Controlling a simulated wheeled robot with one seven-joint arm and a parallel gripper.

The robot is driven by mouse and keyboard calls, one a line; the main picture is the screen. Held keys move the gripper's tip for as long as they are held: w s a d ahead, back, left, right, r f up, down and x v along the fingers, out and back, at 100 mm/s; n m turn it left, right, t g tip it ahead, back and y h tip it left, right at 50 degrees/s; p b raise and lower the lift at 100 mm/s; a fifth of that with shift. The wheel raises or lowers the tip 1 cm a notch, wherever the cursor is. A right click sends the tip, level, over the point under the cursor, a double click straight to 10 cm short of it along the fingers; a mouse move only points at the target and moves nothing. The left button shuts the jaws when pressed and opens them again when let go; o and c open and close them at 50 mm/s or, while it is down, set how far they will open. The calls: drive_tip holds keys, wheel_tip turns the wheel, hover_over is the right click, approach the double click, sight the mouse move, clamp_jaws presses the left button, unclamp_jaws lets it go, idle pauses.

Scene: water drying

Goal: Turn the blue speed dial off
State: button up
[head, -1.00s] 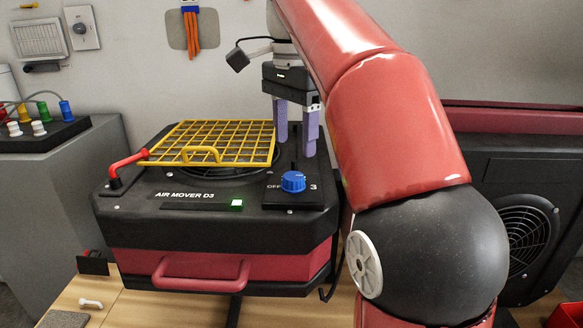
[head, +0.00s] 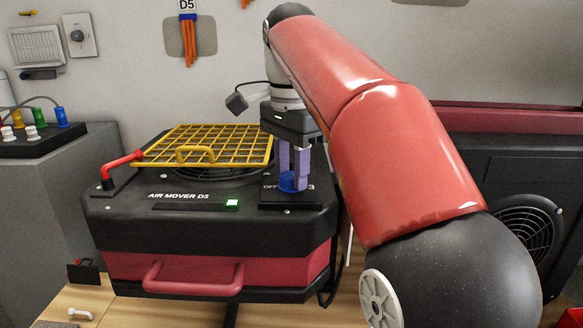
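The blue speed dial (head: 287,184) sits on a black plate at the right of the air mover's top (head: 110,207), with "OFF" printed to its left and "3" to its right. My gripper (head: 293,185) points down at the dial, its purple fingers around it. The right finger covers part of the dial, so its pointer direction is hidden. I cannot tell whether the fingers touch the dial or stand slightly apart from it.
A yellow grille (head: 196,154) with a handle covers the fan opening left of my gripper. A red lever (head: 122,162) stands at the left edge and a lit green-white button (head: 232,204) at the front. A grey cabinet (head: 60,190) with coloured plugs stands left.

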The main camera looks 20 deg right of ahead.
drive_tip(key=c, duration=0.3)
